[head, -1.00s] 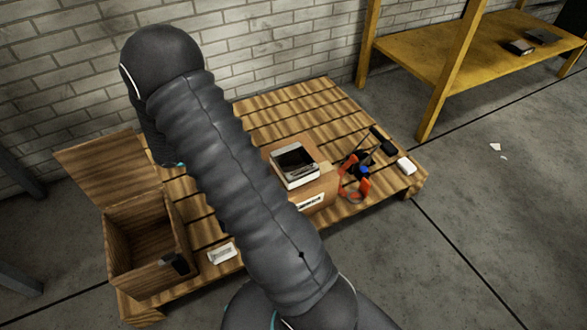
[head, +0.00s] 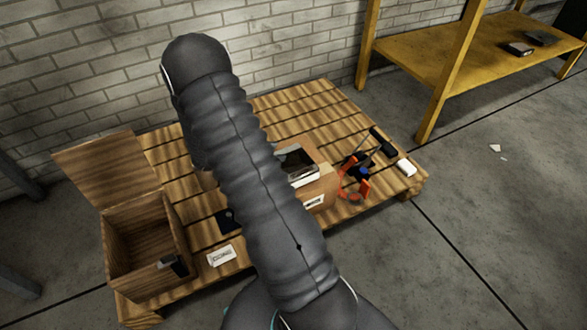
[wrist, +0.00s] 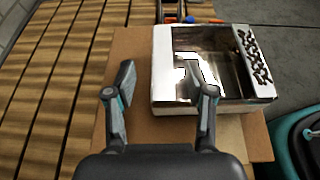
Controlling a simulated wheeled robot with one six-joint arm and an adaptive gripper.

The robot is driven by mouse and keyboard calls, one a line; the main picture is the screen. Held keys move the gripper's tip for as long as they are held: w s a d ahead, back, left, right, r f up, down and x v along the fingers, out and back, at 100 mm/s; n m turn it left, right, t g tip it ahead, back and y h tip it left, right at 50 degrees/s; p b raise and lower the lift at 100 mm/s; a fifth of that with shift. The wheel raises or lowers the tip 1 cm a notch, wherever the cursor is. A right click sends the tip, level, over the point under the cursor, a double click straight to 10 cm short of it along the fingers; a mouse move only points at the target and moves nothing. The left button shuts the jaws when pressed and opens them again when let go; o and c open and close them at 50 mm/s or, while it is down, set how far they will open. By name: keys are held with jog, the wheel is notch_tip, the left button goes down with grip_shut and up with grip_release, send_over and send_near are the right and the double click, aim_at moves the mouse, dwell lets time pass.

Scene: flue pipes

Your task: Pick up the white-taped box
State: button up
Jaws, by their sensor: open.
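A white-edged box with a dark, shiny top (head: 300,166) sits on a brown cardboard box (head: 322,186) on the pallet. I cannot tell for certain which of the two is the white-taped one; the cardboard box has a white label on its front. In the wrist view the white-edged box (wrist: 215,100) fills the upper right, with the cardboard box (wrist: 133,70) under it. My gripper (wrist: 158,80) is open and empty. Its right finger overlaps the left part of the white-edged box in the picture, and its left finger is over bare cardboard.
The wooden pallet (head: 300,105) has free slats behind the boxes. An open wooden crate (head: 128,225) stands at the left, near a small white box (head: 221,256). Orange-handled tools (head: 355,188) and a white block (head: 406,168) lie at the right. A yellow shelf (head: 460,65) stands behind.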

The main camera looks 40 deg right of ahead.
aim_at(285, 150)
jog(key=x, duration=0.4)
jog(key=shift+s+d+r, duration=0.1)
jog(key=shift+s, duration=0.05)
jog(key=shift+c, duration=0.2)
grip_shut()
jog(key=shift+r, duration=0.1)
